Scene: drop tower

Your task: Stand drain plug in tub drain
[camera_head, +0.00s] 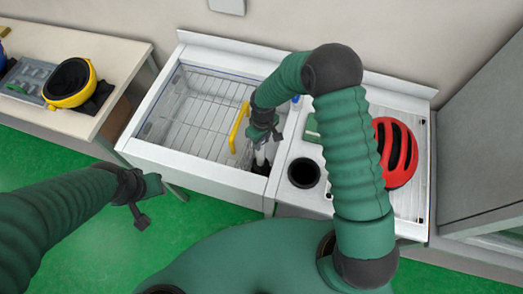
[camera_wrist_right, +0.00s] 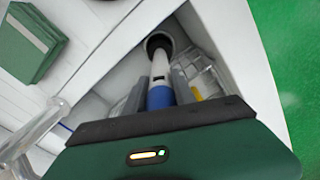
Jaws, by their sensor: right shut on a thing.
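The drain plug (camera_wrist_right: 158,82) is a slim upright rod, white with a blue band and a dark mark, in the right wrist view. The plug's far end meets the dark round tub drain (camera_wrist_right: 159,41) in the corner of the white tub (camera_head: 200,172). I cannot tell whether the end is inside the drain or just above it. In the head view the arm and gripper hide most of the plug. My left gripper (camera_head: 148,192) is off the tub's left front, away from the plug.
A wire rack (camera_head: 195,110) and a yellow handle (camera_head: 238,127) lie left of my right gripper.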

